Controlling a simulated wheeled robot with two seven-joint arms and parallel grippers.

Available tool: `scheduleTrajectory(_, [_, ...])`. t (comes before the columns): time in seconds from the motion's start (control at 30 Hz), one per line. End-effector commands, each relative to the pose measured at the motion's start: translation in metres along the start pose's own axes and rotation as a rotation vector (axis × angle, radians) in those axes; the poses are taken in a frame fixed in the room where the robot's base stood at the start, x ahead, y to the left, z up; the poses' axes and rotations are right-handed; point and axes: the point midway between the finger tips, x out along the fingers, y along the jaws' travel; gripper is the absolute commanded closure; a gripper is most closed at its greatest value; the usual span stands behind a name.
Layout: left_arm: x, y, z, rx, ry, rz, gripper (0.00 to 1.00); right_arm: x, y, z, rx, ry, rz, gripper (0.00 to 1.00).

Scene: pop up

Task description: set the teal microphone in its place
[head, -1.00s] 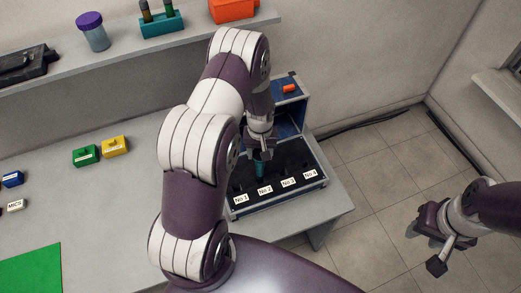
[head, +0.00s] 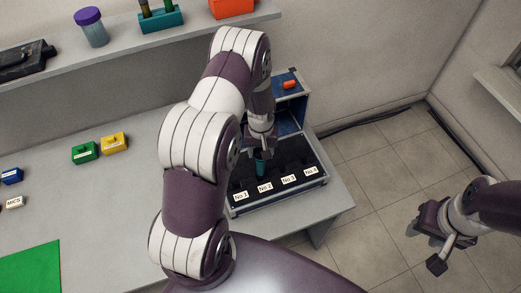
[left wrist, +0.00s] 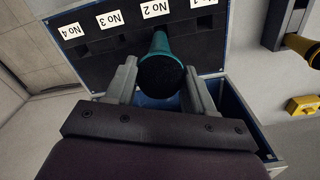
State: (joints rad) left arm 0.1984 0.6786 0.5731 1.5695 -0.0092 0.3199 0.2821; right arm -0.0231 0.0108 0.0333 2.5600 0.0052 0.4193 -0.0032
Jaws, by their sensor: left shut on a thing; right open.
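The teal microphone (head: 261,167) is in my left gripper (head: 261,154), which is shut on it over the black insert of the open case (head: 320,183). It stands roughly upright behind the label No 2 (head: 265,187). In the left wrist view the microphone (left wrist: 160,50) has its dark round head towards the camera, between the two fingers (left wrist: 160,85), and its lower body reaches down by the No 2 label. Its lower end is hidden, so I cannot tell how deep it sits in a slot. My right gripper (head: 428,247) is open and empty, over the floor at the right.
The case's blue lid part (head: 290,112) rises behind the insert, with an orange item (head: 290,85) on it. Green (head: 85,153) and yellow (head: 115,143) blocks sit left on the grey table (head: 110,215). A shelf (head: 150,42) with a jar (head: 91,27) runs above.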

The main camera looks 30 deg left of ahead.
Motion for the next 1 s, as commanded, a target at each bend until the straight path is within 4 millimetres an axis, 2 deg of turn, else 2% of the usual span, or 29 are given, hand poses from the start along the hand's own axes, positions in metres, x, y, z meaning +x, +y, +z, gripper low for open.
scheduleTrajectory(1.0, [0.028,0.0,0.0,0.0,0.001,0.0,0.77,0.022,0.0,0.003,0.0,0.0,0.0,0.57])
